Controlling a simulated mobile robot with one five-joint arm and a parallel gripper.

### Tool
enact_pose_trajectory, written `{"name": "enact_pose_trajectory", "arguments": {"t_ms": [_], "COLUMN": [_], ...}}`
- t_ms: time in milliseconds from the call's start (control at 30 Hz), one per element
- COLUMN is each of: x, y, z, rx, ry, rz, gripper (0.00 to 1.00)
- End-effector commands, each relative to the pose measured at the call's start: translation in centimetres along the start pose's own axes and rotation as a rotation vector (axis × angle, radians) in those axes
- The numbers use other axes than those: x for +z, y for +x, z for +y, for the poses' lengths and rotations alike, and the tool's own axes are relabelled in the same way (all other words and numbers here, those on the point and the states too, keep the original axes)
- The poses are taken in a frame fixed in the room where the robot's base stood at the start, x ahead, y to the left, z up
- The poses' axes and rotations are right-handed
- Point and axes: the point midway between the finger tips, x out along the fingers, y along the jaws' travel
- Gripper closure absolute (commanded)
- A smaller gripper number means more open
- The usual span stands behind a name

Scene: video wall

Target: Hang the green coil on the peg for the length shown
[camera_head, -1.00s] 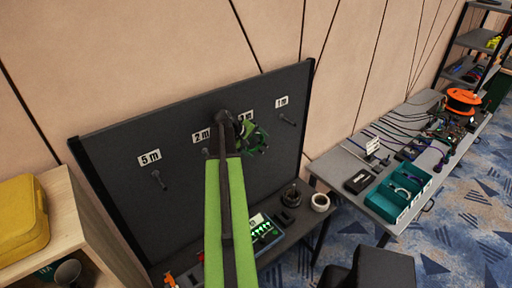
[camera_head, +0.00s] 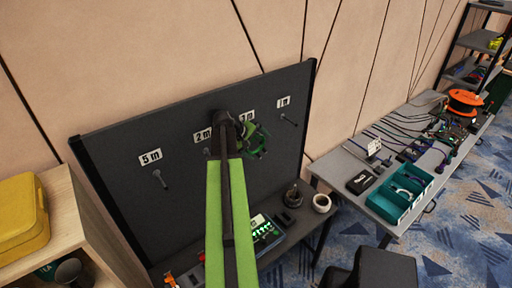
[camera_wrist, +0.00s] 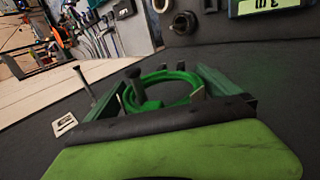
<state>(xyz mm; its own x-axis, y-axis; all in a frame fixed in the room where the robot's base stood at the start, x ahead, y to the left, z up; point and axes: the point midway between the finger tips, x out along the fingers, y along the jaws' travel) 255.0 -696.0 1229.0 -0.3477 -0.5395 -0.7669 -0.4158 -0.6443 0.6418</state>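The green coil (camera_wrist: 180,88) lies between the two spread jaws of my gripper (camera_wrist: 165,95) in the wrist view. Its sides come close to both jaws; I cannot tell whether they press on it. A dark peg (camera_wrist: 133,76) shows at the coil's left part; I cannot tell whether it passes through the ring. In the head view my gripper (camera_head: 255,142) is at the dark pegboard (camera_head: 120,205), below a partly hidden label (camera_head: 247,117) that seems to read 3 m. The tester display (camera_wrist: 262,5) reads 3 m, upside down in the wrist view.
Other pegs carry labels for 5 m (camera_head: 150,157), 2 m (camera_head: 202,136) and 1 m (camera_head: 284,102). A cable-strewn table (camera_head: 345,165) with a teal bin (camera_head: 398,193) stands right.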

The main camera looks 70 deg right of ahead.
Motion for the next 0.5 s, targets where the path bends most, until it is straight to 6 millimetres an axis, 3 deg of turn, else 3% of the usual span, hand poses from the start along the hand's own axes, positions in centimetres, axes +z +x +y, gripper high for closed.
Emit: {"name": "enact_pose_trajectory", "arguments": {"t_ms": [167,500], "x": [0.0,-0.1], "y": [-1.1,-7.3], "z": [0.2,0.3], "rx": [0.000,0.000], "ry": [-0.001,0.000], "rz": [0.001,0.001], "gripper": [0.00,0.00]}}
